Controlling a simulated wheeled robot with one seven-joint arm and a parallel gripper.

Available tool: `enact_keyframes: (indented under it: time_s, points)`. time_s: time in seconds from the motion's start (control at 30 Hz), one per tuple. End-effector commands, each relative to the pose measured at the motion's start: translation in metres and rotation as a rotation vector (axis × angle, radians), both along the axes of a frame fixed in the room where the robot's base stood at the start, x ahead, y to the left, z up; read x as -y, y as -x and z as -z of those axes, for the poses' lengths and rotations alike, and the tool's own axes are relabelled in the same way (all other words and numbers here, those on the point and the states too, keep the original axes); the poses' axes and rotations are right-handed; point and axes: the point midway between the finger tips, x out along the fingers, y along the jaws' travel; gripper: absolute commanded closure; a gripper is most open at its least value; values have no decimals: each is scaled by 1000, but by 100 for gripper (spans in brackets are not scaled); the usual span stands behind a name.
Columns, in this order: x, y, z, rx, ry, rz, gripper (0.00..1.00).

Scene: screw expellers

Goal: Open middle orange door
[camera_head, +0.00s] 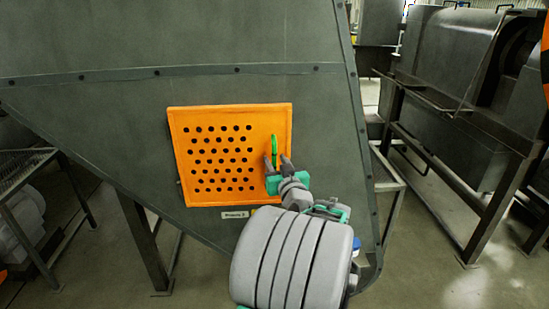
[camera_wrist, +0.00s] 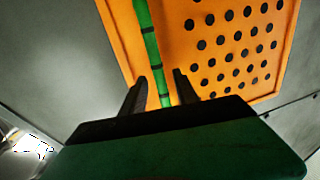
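The orange door (camera_head: 215,198) is a perforated panel on the grey machine body, and it looks shut. It also shows in the wrist view (camera_wrist: 229,72). A green handle (camera_head: 274,146) stands upright near the door's right edge in the head view. In the wrist view the green handle (camera_wrist: 149,45) has dark bands and runs down between my two dark fingers. My gripper (camera_head: 279,161) is at the lower part of the handle. In the wrist view my gripper (camera_wrist: 159,80) has its fingers apart, one on each side of the handle, with gaps visible. The handle's lower end is hidden.
Metal stands are at left and right, and another grey machine (camera_head: 450,60) is at the back right.

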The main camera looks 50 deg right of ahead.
Motion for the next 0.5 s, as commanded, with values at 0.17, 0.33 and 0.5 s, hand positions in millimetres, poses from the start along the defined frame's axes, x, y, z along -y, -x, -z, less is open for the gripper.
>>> enact_keyframes:
  time_s: [0.17,0.33,0.5]
  points:
    - [9,-12,0,1,-1,0,64]
    - [9,-12,0,0,0,1,64]
    - [9,-12,0,0,0,0,75]
